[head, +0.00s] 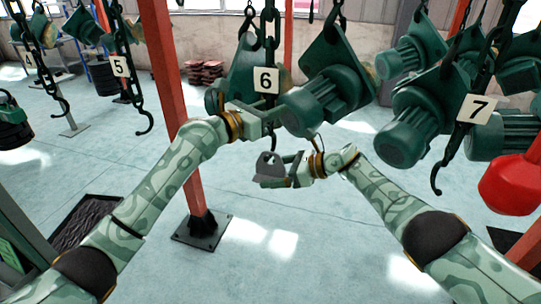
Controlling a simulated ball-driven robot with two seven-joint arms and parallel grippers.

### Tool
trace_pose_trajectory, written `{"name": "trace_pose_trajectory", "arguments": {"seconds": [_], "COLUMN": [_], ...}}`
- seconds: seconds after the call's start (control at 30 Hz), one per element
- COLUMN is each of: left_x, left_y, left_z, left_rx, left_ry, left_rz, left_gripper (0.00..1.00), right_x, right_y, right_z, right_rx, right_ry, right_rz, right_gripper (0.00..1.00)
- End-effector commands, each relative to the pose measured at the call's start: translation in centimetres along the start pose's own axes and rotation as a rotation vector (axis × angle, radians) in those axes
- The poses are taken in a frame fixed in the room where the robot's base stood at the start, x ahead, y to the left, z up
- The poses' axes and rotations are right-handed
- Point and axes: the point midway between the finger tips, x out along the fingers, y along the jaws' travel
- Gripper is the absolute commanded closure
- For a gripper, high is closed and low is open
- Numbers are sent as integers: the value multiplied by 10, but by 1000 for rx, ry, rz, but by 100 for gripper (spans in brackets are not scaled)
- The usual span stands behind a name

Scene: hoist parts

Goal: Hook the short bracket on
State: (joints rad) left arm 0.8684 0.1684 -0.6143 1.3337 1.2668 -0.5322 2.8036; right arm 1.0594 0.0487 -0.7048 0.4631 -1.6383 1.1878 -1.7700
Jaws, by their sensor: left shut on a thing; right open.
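My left gripper (268,119) is just below the number 6 plate (265,80). It is shut, apparently on the lower part of the number 6 chain (269,15); the hold is mostly hidden. A small dark grey piece with a notch (268,164), which looks like the short bracket, is below it. My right gripper (281,172) is open right at this piece, its fingers pointing left. I cannot tell whether they touch it.
Green hoist bodies (327,85) hang close behind and right of my grippers. The number 7 chain with its hook (436,178) and a red weight (512,185) are at right. An orange post (172,85) stands left of my grippers. The floor below is mostly clear.

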Motion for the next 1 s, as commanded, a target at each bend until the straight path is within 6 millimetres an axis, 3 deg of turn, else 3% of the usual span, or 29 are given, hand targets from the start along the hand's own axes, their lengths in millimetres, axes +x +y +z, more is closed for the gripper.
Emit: {"name": "trace_pose_trajectory", "arguments": {"seconds": [0.27,0.7,1.0], "left_x": [0,0,0], "left_y": [0,0,0], "left_z": [0,0,1], "left_rx": [1,1,1], "left_ry": [-1,-1,-1], "left_rz": [0,0,0], "left_gripper": [78,78,78], "right_x": [-15,-75,-80], "right_y": [-2,-1,0], "right_z": [-1,0,0], "right_rx": [-1,1,1], "right_ry": [-1,-1,-2], "right_rz": [-4,0,1], "right_gripper": [11,11,11]}}
